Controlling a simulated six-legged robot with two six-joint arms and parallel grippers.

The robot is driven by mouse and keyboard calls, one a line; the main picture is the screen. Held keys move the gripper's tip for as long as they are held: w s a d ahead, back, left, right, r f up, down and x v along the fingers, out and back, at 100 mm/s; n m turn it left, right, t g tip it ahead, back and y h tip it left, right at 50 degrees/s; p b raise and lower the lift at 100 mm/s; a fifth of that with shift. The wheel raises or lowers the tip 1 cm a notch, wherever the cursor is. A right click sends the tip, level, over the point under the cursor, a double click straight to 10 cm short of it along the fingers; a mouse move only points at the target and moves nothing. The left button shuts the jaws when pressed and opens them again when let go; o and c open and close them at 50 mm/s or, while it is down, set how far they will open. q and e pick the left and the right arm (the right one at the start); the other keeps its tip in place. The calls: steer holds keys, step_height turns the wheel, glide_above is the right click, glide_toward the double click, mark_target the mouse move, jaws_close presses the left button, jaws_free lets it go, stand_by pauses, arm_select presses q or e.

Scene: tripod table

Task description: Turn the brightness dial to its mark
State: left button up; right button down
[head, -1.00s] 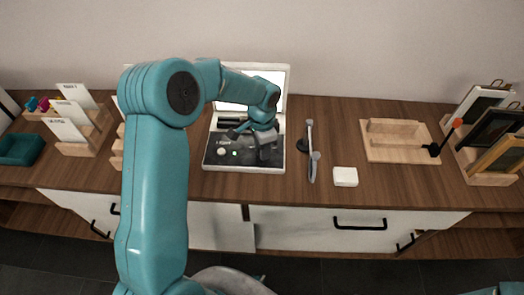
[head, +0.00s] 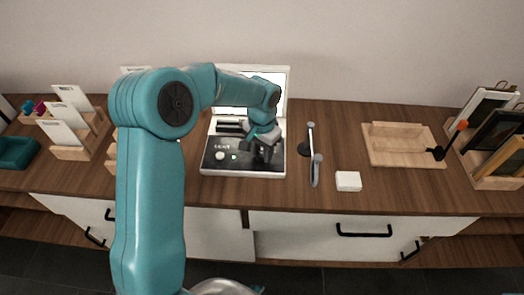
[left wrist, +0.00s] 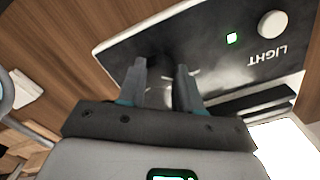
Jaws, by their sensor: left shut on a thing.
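The light box (head: 245,173) stands on the table with its lit screen (head: 265,103) at the back and a dark control panel (head: 212,146) in front. The panel carries a white round knob (head: 219,156), marked LIGHT in the left wrist view (left wrist: 270,24), and a small lit green square (head: 234,157). My left gripper (head: 262,156) reaches down to the panel's right part. In the left wrist view its two fingers (left wrist: 160,72) are shut on the dark brightness dial (left wrist: 158,94), which is mostly hidden between them. Its mark cannot be made out. My right gripper is out of view.
A lamp-like grey stand (head: 312,155) and a white block (head: 348,181) are right of the box. A wooden tray (head: 405,158) and framed pictures (head: 495,130) are farther right. Card holders (head: 75,152) and a teal tray (head: 17,152) stand at left.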

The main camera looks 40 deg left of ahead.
mark_target(262, 154)
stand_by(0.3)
arm_select(q)
steer(key=o, duration=1)
steer(key=shift+w, duration=0.1)
steer(key=shift+o, duration=0.2)
step_height(262, 154, up, 16)
steer(key=p, duration=0.1)
steer(key=shift+r, duration=0.2)
